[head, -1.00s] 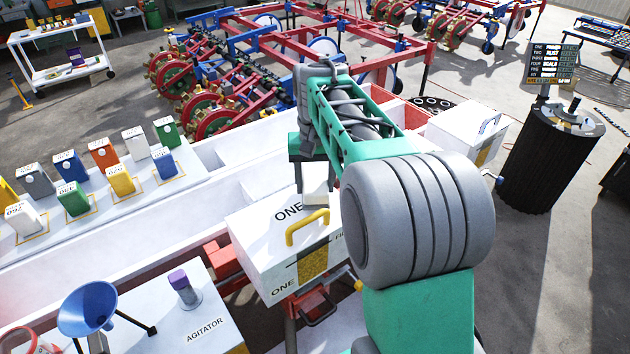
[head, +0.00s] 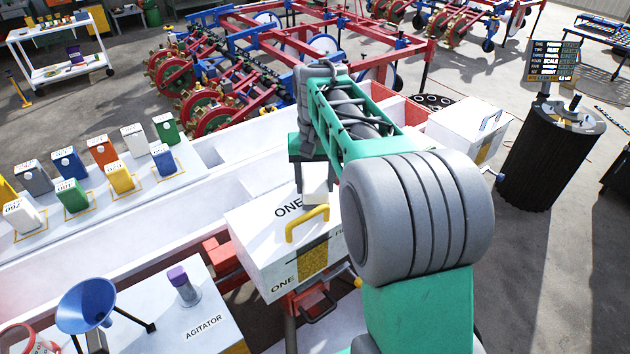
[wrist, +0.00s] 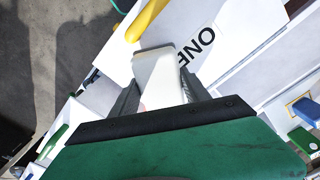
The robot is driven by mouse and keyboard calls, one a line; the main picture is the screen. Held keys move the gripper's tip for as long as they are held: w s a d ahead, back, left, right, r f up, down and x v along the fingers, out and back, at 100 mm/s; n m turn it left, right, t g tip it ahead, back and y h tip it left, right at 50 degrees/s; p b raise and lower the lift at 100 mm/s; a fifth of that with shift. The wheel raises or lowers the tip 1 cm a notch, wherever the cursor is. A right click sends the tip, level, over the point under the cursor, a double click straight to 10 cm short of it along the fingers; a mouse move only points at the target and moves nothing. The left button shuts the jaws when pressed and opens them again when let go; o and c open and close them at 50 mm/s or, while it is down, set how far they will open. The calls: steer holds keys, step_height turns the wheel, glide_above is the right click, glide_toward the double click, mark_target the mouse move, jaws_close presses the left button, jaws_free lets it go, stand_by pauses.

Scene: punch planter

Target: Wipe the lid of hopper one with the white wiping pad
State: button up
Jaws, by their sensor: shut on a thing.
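Hopper one (head: 275,262) is a white box with "ONE" on its lid and front and a yellow handle on the lid (head: 262,222). My gripper (head: 312,178) points down over the back part of this lid. It is shut on the white wiping pad (head: 315,190), which is at or just above the lid beside the handle. In the wrist view the pad (wrist: 158,78) sits between the two dark fingers, with the yellow handle (wrist: 146,20) and the "ONE" lettering close by. I cannot tell whether the pad touches the lid.
Numbered coloured containers (head: 103,152) stand on a white bench at left. A blue funnel (head: 87,305) and a purple-topped agitator (head: 184,285) are at front left. A dark ribbed drum (head: 548,155) is at right.

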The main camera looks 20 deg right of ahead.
mark_target(323, 189)
steer(key=shift+f, duration=0.35)
steer(key=shift+s+d+b, duration=0.2)
steer(key=shift+s+b, duration=0.4)
steer(key=shift+s, duration=0.45)
steer(key=shift+c, duration=0.6)
steer(key=shift+s+d, duration=0.1)
steer(key=shift+s, duration=0.3)
steer(key=c, duration=0.3)
steer(key=shift+s+f, duration=0.15)
steer(key=shift+s, duration=0.35)
jaws_close()
steer(key=shift+w+r+p, duration=0.2)
steer(key=shift+w+p, duration=0.15)
steer(key=shift+p, duration=0.05)
steer(key=shift+w+a+p, duration=0.3)
steer(key=shift+w+p, duration=0.25)
steer(key=shift+w, duration=0.95)
